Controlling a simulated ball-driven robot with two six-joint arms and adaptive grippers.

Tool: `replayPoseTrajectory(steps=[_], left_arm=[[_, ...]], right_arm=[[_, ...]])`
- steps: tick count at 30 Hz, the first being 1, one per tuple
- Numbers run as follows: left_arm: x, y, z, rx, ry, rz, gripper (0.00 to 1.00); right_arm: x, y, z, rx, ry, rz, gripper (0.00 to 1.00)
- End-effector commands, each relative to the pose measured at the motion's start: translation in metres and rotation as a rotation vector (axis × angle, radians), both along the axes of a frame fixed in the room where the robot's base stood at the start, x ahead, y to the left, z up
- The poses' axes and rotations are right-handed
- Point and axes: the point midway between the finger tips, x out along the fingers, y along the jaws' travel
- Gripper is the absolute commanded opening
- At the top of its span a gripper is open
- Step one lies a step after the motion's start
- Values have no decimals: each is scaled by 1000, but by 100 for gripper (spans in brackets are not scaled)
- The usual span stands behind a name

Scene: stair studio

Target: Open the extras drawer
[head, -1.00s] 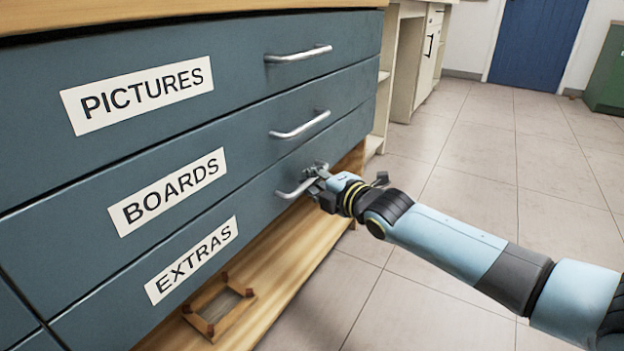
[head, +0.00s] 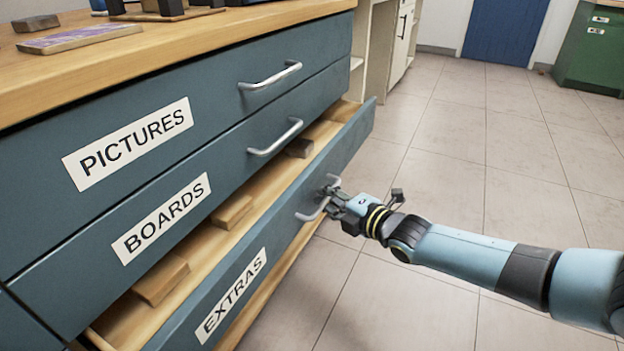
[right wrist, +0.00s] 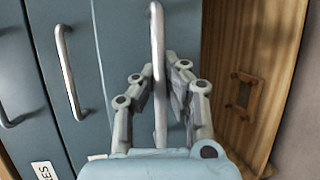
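The extras drawer (head: 262,262) is the lowest blue drawer in the head view, with a white EXTRAS label. It stands part-way out, and its wooden inside shows behind the front. My right gripper (head: 335,202) is at its silver bar handle (head: 312,213). In the right wrist view the fingers (right wrist: 160,82) lie on both sides of the handle (right wrist: 157,35), closed around it. My left gripper is not in view.
Wooden blocks (head: 160,279) lie in the open drawer. The BOARDS drawer (head: 225,186) and PICTURES drawer (head: 215,110) above are shut. Several items lie on the wooden top (head: 130,62). Tiled floor (head: 440,180) to the right is clear. A green cabinet (head: 592,60) stands far right.

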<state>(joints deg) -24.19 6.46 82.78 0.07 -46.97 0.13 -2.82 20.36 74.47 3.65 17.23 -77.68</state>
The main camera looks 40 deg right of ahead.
Motion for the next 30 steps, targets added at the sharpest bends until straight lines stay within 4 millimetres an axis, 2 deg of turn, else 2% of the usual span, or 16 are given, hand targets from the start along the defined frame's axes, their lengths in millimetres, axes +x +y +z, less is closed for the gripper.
replayPoseTrajectory(steps=[1, 6, 11, 15, 24, 30], left_arm=[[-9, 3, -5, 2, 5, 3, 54], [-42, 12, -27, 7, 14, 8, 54], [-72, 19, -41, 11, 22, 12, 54], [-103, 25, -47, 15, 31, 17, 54], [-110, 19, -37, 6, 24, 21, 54], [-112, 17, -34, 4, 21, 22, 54]], right_arm=[[-6, -3, 5, -4, -2, 1, 0], [-30, -12, 4, -4, -2, 1, 0], [-55, -23, 4, -5, -1, 2, 0], [-83, -34, 4, -4, 0, 2, 0], [-152, -63, 2, -5, 0, 3, 0], [-185, -76, 1, -4, -2, 2, 0]])
